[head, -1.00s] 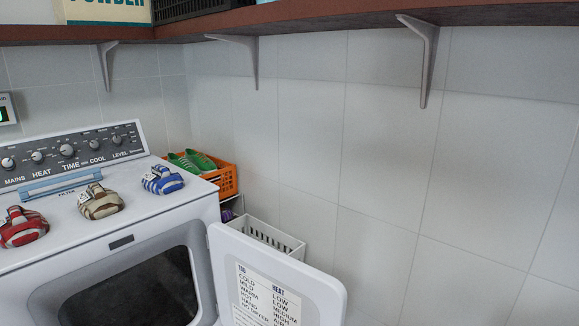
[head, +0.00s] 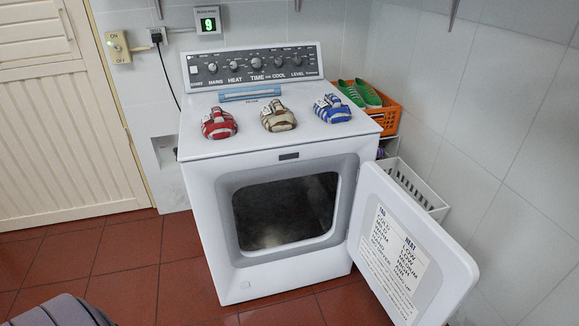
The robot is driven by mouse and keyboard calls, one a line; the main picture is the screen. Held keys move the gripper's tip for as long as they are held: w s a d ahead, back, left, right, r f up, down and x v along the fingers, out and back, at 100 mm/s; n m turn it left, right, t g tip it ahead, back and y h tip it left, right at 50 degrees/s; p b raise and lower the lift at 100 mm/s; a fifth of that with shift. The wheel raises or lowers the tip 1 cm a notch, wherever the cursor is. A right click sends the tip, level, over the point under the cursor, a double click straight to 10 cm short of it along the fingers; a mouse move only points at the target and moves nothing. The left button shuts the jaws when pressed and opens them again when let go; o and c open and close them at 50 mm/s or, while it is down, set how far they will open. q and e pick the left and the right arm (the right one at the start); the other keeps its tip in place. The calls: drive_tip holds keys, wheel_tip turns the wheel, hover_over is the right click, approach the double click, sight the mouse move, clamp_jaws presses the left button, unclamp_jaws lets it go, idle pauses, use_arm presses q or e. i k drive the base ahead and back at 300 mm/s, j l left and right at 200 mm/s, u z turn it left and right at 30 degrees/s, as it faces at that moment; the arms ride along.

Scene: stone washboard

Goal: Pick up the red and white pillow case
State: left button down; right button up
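The red and white pillow case (head: 218,124) is a small folded bundle on the left of the white dryer's top (head: 200,146). A beige and white bundle (head: 278,117) lies in the middle of the top, and a blue and white one (head: 332,109) lies to the right. All three are apart from each other. Neither of my grippers shows in the head view.
The dryer door (head: 415,250) hangs open toward the front right; the drum (head: 285,212) looks dark and empty. An orange crate (head: 385,117) with green shoes (head: 360,94) and a white basket (head: 410,186) stand at right. Red tiled floor (head: 120,262) lies clear at left.

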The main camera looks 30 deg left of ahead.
sight(218, 124)
drive_tip(key=u, duration=1.5)
drive_tip(key=i+j+z, duration=0.1)
drive_tip(key=i+j, duration=0.05)
